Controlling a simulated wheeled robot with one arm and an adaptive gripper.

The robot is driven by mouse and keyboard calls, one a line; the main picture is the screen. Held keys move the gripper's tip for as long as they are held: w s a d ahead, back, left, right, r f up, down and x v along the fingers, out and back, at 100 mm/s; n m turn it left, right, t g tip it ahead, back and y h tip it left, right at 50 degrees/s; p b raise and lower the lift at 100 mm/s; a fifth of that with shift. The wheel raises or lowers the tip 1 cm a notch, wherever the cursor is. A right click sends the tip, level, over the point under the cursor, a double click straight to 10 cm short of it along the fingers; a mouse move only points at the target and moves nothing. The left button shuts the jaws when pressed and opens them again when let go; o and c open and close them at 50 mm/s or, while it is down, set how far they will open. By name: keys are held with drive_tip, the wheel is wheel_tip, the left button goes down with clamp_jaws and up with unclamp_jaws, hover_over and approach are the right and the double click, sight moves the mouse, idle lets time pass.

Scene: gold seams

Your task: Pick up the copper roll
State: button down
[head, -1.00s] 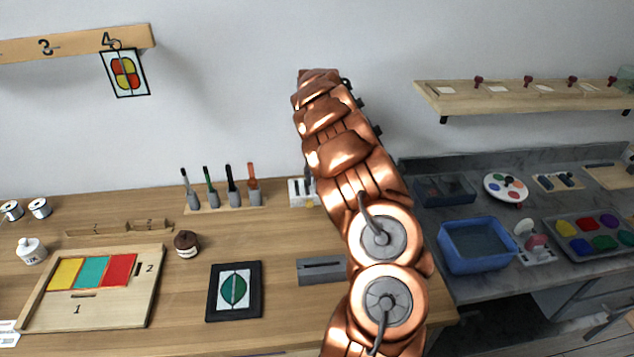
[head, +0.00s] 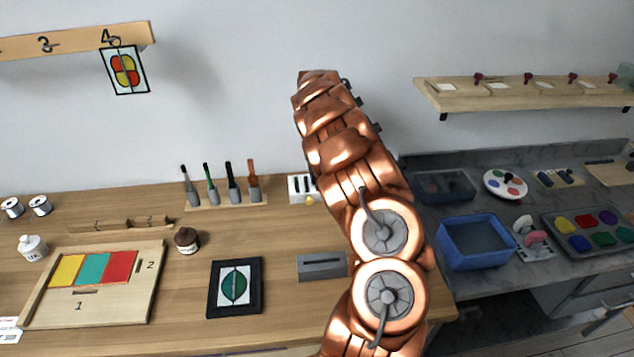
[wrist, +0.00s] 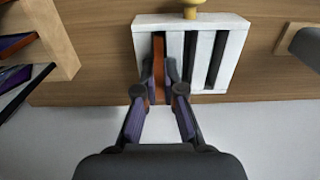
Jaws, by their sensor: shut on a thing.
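The copper roll (wrist: 159,49) shows in the wrist view as a narrow copper-brown strip in the leftmost slot of a white slotted rack (wrist: 150,24). My gripper (wrist: 165,75) is shut on it, one finger on each side, at the rack's near edge. Part of the roll is hidden by the fingers. I cannot tell whether it is raised from the slot. The other slots look dark. In the head view the white rack (head: 297,179) stands at the back of the wooden table, partly behind my copper-coloured arm. My gripper is hidden there.
Left of the rack, several upright tools (head: 229,184) stand in a wooden holder. A grey slotted block (head: 322,272) and a dark-framed leaf picture (head: 218,302) lie nearer. A yellow knob (wrist: 191,5) is beside the rack. A blue basin (head: 446,250) sits on the grey counter right.

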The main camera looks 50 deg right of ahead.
drive_tip(key=shift+r, duration=0.1)
drive_tip(key=shift+r+b, duration=0.9)
drive_tip(key=shift+r, duration=0.55)
drive_tip(key=shift+s+a+r, duration=0.1)
drive_tip(key=shift+r, duration=0.1)
drive_tip(key=s+a+r+b, duration=0.2)
drive_tip(key=s+a+b, duration=0.2)
drive_tip(key=s+a, duration=0.6)
drive_tip(key=shift+s+r, duration=0.35)
drive_tip(key=shift+s, duration=0.7)
